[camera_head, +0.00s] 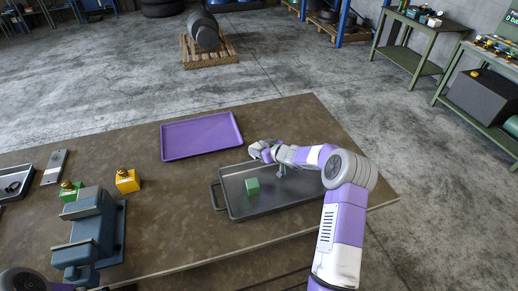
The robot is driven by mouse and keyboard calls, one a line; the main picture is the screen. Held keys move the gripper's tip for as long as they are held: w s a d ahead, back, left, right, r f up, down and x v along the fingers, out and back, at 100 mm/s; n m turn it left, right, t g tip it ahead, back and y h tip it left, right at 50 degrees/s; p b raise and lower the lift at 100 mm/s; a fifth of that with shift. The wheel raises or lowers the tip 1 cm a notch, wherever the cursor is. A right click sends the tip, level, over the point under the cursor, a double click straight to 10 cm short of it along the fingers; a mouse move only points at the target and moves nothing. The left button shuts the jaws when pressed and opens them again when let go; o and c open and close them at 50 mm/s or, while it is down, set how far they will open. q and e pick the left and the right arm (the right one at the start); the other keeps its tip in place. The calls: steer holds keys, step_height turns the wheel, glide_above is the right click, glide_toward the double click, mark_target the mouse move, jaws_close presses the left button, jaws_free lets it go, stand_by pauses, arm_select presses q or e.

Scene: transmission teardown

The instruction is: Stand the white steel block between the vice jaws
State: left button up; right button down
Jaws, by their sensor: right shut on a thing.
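The blue-grey vice (88,239) stands at the left front of the table, with no block visible between its upright jaws. My right gripper (261,151) is above the far edge of the dark grey tray (310,196), right of the vice. It is shut on a small pale thing, too small and partly covered to identify for sure; it may be the white steel block. I see no white block elsewhere. My left gripper is out of view; only a bit of my left arm shows at the bottom left.
A green block (252,187) stands in the grey tray. A purple tray (201,136) lies behind it. A yellow block (127,181) and a green block (70,190) with brass-coloured tops stand near the vice. A flat grey plate (55,167) lies farther left. Table between vice and tray is clear.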

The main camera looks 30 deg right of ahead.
steer(key=shift+c, duration=2.1)
jaws_free()
steer(key=shift+f, duration=0.1)
